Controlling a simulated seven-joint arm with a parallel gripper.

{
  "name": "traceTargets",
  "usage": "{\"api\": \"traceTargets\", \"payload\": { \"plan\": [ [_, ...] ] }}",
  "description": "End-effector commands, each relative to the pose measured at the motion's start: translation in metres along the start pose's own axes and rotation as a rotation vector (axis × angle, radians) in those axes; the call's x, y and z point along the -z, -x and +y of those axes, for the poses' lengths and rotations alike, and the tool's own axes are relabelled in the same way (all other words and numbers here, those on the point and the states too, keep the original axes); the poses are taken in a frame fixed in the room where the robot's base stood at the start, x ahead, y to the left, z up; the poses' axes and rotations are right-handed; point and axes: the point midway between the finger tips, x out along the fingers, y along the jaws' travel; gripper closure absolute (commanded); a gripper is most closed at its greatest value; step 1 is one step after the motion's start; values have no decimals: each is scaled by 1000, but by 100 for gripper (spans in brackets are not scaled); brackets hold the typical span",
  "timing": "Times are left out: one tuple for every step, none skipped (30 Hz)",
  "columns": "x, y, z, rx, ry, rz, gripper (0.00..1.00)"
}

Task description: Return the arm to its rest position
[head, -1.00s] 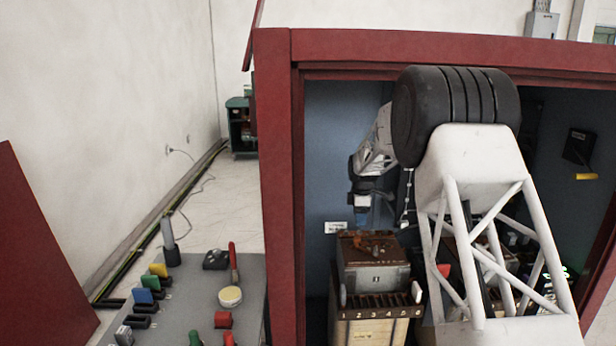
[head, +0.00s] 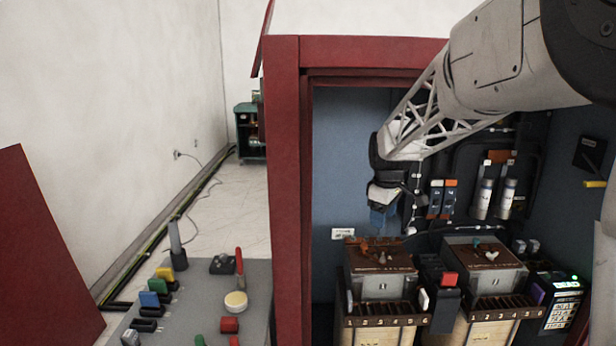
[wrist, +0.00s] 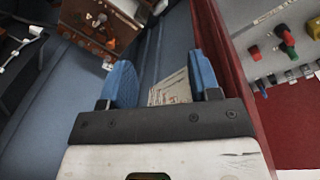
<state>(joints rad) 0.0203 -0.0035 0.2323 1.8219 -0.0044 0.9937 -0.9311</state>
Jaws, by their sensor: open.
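My gripper (head: 384,215) is inside the red cabinet (head: 284,190), at the left side near the blue back wall, above the left transformer box (head: 380,278). In the wrist view its two blue fingers (wrist: 164,85) are spread apart with nothing between them. A pale label or box face shows beyond the gap. My arm reaches in from the upper right in the head view and covers part of the cabinet's top edge.
A second transformer box (head: 483,273) stands to the right, with a red-topped switch (head: 450,279) between the two. Fuses (head: 482,198) hang on the back wall. A grey panel (head: 190,320) with coloured switches lies left of the cabinet. A red panel (head: 45,260) stands far left.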

Motion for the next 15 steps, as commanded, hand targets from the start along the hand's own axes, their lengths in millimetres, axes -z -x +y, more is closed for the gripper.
{"api": "traceTargets", "payload": {
  "plan": [
    [-8, 8, -12, -5, -27, 4, 43],
    [-13, 11, -18, -7, -44, 5, 43],
    [-19, 15, -27, -9, -68, 7, 43],
    [-24, 18, -33, -11, -85, 9, 43],
    [-28, 21, -39, -13, -103, 10, 43],
    [-34, 24, -48, -16, -127, 13, 43],
    [-39, 27, -54, -18, -144, 14, 43],
    [-44, 30, -61, -19, -163, 16, 43],
    [-50, 33, -70, -22, -186, 19, 43],
    [-55, 35, -76, -24, -203, 21, 43],
    [-59, 38, -83, -26, -222, 23, 43],
    [-66, 40, -92, -27, -245, 25, 43],
    [-70, 42, -98, -30, -262, 28, 43],
    [-75, 43, -105, -31, -281, 29, 43],
    [-82, 46, -113, -34, -304, 32, 43]
  ]
}}
